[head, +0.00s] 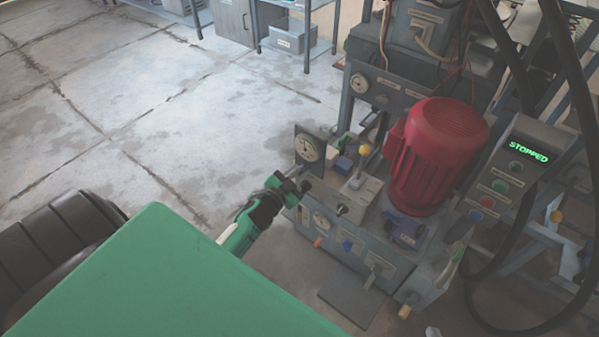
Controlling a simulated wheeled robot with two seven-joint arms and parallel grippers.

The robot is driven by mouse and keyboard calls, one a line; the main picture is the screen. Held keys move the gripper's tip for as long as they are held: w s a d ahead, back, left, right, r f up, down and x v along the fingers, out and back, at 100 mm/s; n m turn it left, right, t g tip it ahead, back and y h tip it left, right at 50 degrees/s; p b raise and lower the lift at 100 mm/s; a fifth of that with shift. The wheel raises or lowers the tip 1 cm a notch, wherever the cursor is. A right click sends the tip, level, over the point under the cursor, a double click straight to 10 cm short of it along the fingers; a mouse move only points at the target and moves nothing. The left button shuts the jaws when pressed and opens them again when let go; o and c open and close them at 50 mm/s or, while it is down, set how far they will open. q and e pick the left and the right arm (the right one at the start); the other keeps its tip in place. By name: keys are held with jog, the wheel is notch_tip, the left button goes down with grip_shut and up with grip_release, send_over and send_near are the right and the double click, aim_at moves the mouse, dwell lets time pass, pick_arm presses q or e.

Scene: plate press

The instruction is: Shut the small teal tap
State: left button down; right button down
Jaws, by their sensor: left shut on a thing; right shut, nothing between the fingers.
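My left gripper (298,186) is at the near left corner of the press unit, just below the round gauge (308,149). Its dark fingers are shut on a small part there, which I take to be the small teal tap. The fingers cover it, so its colour and handle angle cannot be made out. My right gripper is not in view.
A red motor (432,155) stands on the unit, right of a grey block with a yellow-topped lever (364,150). The control box display (528,152) reads STOPPED. Black hoses hang at the right. The concrete floor (150,110) at left is clear.

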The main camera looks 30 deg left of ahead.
pick_arm(q)
jog(key=m, duration=0.3)
jog(key=shift+d+f+m, duration=0.1)
jog(key=shift+d+m, duration=0.1)
jog(key=shift+m, duration=0.1)
jog(key=shift+f+m, duration=0.1)
jog(key=shift+m, duration=0.9)
jog(key=shift+d+m+b, duration=0.1)
jog(key=shift+m+b, duration=0.25)
jog(key=shift+m, duration=0.05)
jog(key=m+b, duration=0.1)
jog(key=m, duration=0.2)
jog(key=shift+f, duration=0.2)
jog(key=shift+f+m+b, duration=0.1)
jog(key=shift+m+b, duration=0.3)
jog(key=shift+m, duration=1.1)
pick_arm(e)
jog(key=shift+w+a+r+t+y, duration=0.1)
jog(key=shift+a+r+t+y, duration=0.1)
jog(key=shift+a+t+y, duration=0.65)
jog(key=shift+w+a+r+t+y, duration=0.1)
jog(key=shift+a+r+t+y, duration=0.15)
jog(key=shift+a+t, duration=0.7)
jog(key=shift+a, duration=0.3)
pick_arm(q)
jog(key=c, duration=1.5)
grip_release()
